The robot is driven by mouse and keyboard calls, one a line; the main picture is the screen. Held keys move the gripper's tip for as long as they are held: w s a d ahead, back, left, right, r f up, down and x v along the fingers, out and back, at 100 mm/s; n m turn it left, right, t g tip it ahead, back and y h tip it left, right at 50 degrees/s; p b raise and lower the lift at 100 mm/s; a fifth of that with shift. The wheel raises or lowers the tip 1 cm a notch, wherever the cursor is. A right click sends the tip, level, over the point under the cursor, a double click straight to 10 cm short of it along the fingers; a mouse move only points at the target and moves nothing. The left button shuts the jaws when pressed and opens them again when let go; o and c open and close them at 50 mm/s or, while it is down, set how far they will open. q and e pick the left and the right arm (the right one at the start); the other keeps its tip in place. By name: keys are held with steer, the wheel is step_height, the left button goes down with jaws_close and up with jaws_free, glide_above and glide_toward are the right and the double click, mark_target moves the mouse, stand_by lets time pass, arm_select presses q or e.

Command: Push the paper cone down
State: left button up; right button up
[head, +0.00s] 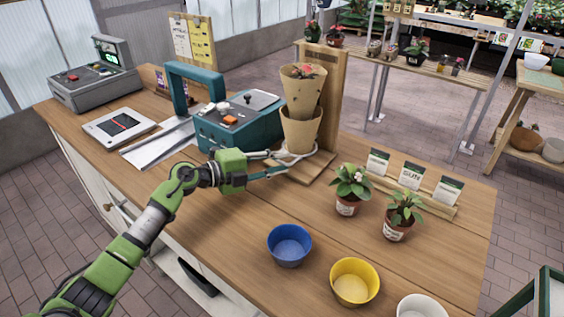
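A tan paper cone (303,92) stands upright, with a plant with red blooms (303,71) at its top opening. Its lower end goes into a wider tan paper holder or pot (301,132) on a wooden stand (312,167) with an upright back board. My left gripper (300,160) reaches in from the left, low at the foot of the tan holder. Its fingers look spread apart, with a gap between them, and I see nothing held. Whether a finger touches the holder is unclear. My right gripper is out of view.
A teal machine (240,122) with a handle stands left of the stand, close to my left gripper. Potted plants (350,188) and seed packets (411,175) are to the right. Blue (289,245), yellow (354,282) and white (421,307) bowls line the near edge. Bare wood lies between.

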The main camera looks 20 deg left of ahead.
arm_select(q)
steer(key=v, duration=1.1)
